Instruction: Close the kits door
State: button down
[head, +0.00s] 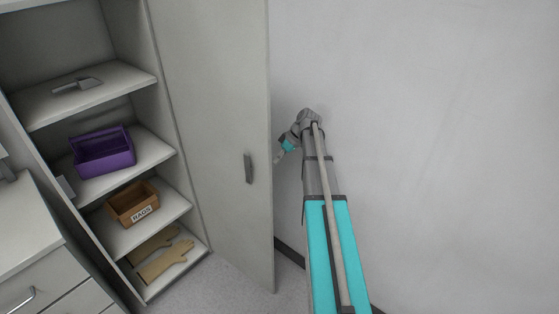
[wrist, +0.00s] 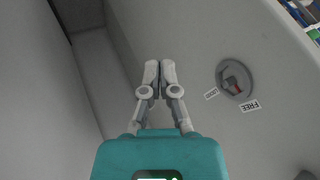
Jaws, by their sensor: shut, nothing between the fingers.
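The tall grey cabinet door (head: 215,130) stands wide open in the head view, with a dark handle (head: 248,168) near its free edge. The cabinet (head: 160,100) it belongs to is open at the left, its shelves exposed. My gripper (head: 279,158) is just right of the door's free edge, between the door and the wall, at about handle height. In the wrist view my gripper (wrist: 160,66) has its two fingers together with nothing between them. I cannot tell whether it touches the door.
The shelves hold a metal tool (head: 78,86), a purple bin (head: 103,150), a box labelled RAGS (head: 134,203) and gloves (head: 165,255). Drawers (head: 40,275) stand at the left. A bare wall (head: 440,120) is at the right. The wrist view shows a round dial (wrist: 234,78) beside a FREE label (wrist: 250,106).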

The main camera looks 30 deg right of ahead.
aim_at(260, 179)
jog(key=shift+s+a+f+b, duration=0.1)
jog(key=shift+a+f+b, duration=0.75)
jog(key=shift+a, duration=0.45)
jog(key=shift+s+a+f+b, duration=0.1)
jog(key=shift+a+f+b, duration=0.75)
jog(key=shift+a, duration=0.4)
jog(key=shift+s+a+f+b, duration=0.1)
jog(key=shift+a+f+b, duration=0.6)
jog(key=shift+a+f, duration=0.45)
jog(key=shift+a+r, duration=0.15)
jog(key=shift+a, duration=0.05)
